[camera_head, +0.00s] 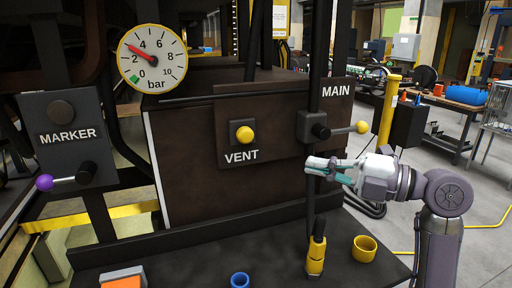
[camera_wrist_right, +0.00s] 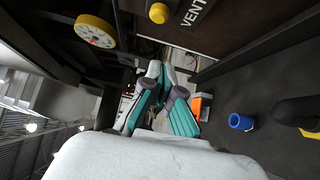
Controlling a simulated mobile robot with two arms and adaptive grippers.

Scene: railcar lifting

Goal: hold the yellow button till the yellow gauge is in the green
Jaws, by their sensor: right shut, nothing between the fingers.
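The yellow button (camera_head: 245,134) sits on a small dark box on the brown VENT panel. It also shows at the top of the right wrist view (camera_wrist_right: 158,13). The yellow-rimmed gauge (camera_head: 152,59) stands at upper left; its red needle points between 2 and 4 bar, and a small green band lies near 0. The gauge shows at upper left in the right wrist view (camera_wrist_right: 95,31). My right gripper (camera_head: 308,166) is shut and empty, to the right of and below the button, apart from it. My left gripper is not in view.
The MAIN lever with a yellow knob (camera_head: 361,127) is just above my right gripper. The MARKER box with a purple-knobbed lever (camera_head: 44,182) is at left. A yellow-black tool (camera_head: 316,256), yellow cup (camera_head: 365,248), blue cup (camera_head: 240,280) and orange block (camera_head: 122,280) stand on the dark ledge.

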